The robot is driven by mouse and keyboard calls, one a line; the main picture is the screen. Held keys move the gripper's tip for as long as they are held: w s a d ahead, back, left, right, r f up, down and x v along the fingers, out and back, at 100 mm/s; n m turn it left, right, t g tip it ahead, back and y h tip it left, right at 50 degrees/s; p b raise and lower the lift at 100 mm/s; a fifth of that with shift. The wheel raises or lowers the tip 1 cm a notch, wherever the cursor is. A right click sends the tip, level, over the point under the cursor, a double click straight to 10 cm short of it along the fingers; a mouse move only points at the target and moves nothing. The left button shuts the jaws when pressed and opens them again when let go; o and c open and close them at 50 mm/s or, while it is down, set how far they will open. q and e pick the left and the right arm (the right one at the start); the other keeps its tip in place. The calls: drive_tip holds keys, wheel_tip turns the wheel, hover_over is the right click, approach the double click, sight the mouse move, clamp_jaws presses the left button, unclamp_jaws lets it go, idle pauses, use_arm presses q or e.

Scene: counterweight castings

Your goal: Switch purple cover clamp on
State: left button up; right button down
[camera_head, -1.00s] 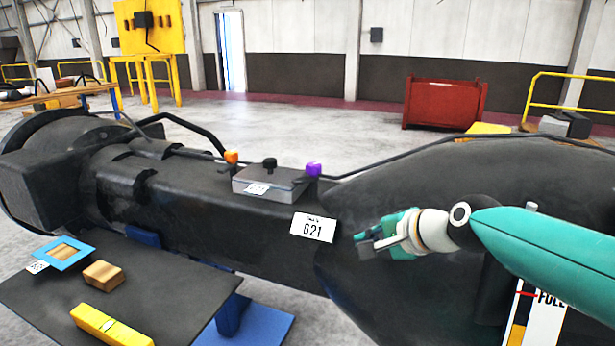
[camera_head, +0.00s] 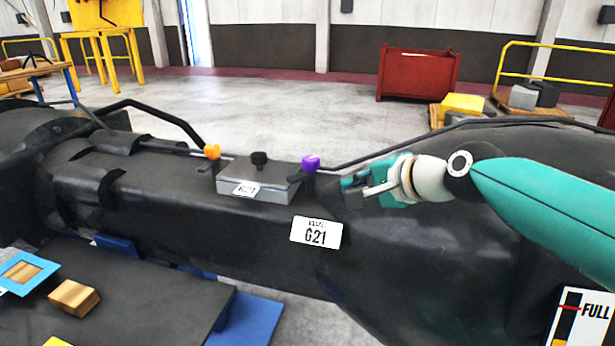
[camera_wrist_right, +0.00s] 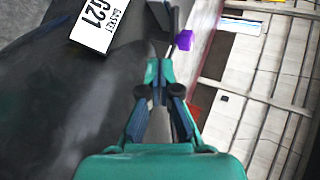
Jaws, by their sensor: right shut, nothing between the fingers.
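The purple cover clamp (camera_head: 311,163) is a small knob at the right end of the grey cover box (camera_head: 262,182) on the dark casting. It also shows in the right wrist view (camera_wrist_right: 184,40), just beyond my fingertips and a little to the right. My right gripper (camera_head: 352,187) is shut and empty. It is to the right of the purple clamp and slightly lower in the head view, apart from it. My left gripper is not in view.
The dark casting (camera_head: 170,210) fills the middle, with a white G21 label (camera_head: 316,232) on its side. A dark cable runs along its top behind the box. A dark table (camera_head: 130,290) with a wooden block (camera_head: 74,297) is at the lower left. A red bin (camera_head: 418,75) stands far behind.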

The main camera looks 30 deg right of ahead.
drive_tip(key=w, duration=0.1)
approach(301, 180)
drive_tip(key=f, duration=0.1)
drive_tip(key=w+f, duration=0.1)
drive_tip(key=f, duration=0.1)
drive_tip(key=shift+d+p, duration=0.1)
drive_tip(key=shift+p, duration=0.2)
drive_tip(key=w, duration=0.2)
drive_tip(key=w+p, duration=0.1)
drive_tip(key=shift+w+f, duration=0.2)
drive_tip(key=shift+w, duration=0.2)
drive_tip(key=shift+w+p, duration=0.35)
drive_tip(key=shift+w, duration=0.25)
